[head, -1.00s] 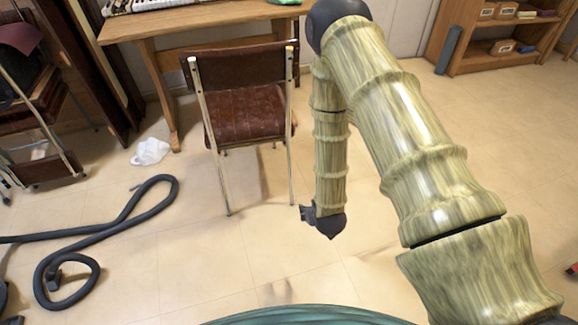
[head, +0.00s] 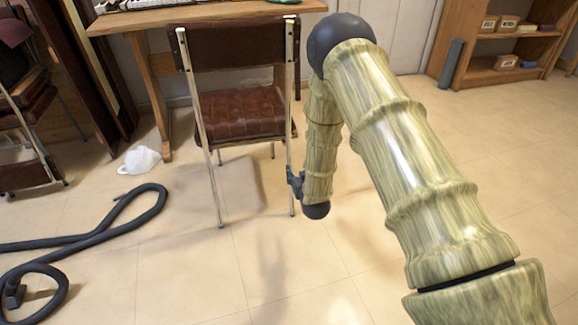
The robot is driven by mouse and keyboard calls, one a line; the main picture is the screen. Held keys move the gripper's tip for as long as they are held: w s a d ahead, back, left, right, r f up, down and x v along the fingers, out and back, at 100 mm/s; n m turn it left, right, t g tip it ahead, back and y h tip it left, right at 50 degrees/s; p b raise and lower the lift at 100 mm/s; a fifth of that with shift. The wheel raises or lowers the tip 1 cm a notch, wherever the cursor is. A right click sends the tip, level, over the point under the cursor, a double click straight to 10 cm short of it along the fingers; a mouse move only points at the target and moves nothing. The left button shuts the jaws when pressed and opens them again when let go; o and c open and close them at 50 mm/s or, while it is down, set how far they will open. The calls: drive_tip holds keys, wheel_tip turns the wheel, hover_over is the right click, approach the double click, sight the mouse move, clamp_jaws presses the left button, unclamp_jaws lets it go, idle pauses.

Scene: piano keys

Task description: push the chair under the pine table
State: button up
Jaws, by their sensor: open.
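The chair (head: 241,113) has a dark red-brown padded seat, a brown back and pale metal legs. It stands in front of the pine table (head: 200,14), with its back towards me and its seat close to the table's near edge. My gripper (head: 293,183) is low at the chair's right rear leg, beside or against it; I cannot tell whether they touch. Its fingers are small in the picture and open, and nothing shows held in them. My arm stands just right of the chair.
A dark hose (head: 92,238) lies looped on the floor at left. A crumpled white bag (head: 140,160) lies near the table's left leg. Stacked brown chairs (head: 30,120) stand at far left. A wooden shelf (head: 505,45) stands at back right. The floor at right is clear.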

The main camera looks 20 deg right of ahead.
sight(290, 157)
drive_tip(key=b+x, duration=0.2)
drive_tip(key=x, duration=0.2)
drive_tip(key=b+x, duration=0.2)
drive_tip(key=x, duration=0.3)
drive_tip(key=b+x, duration=0.2)
drive_tip(key=x, duration=0.3)
drive_tip(key=shift+w+r+b, duration=0.25)
drive_tip(key=shift+w+b, duration=0.05)
drive_tip(key=shift+b, duration=0.05)
